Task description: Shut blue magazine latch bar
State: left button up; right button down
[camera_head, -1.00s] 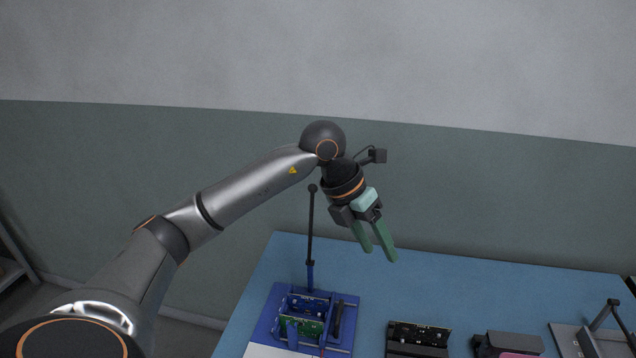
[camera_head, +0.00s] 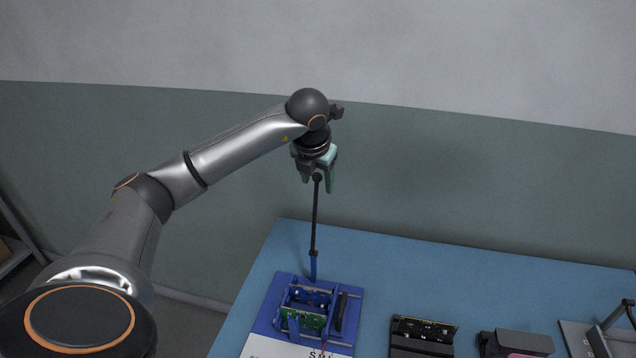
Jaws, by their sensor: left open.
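The blue magazine (camera_head: 270,312) stands on the left part of the table and holds upright green circuit boards (camera_head: 303,318). Its latch bar (camera_head: 314,225) stands up nearly vertical from the back of the magazine, with a blue lower end, a thin black rod and a round black knob (camera_head: 317,177) on top. My right gripper is not in view.
A black holder with a board (camera_head: 424,330) and a dark box-like part (camera_head: 515,343) stand right of the magazine. A grey fixture with a raised lever (camera_head: 612,318) is at the far right. The blue table (camera_head: 385,265) is clear at the back.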

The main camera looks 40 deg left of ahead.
pick_arm(q)
jog(key=shift+x, duration=1.15)
grip_shut()
dwell(0.6)
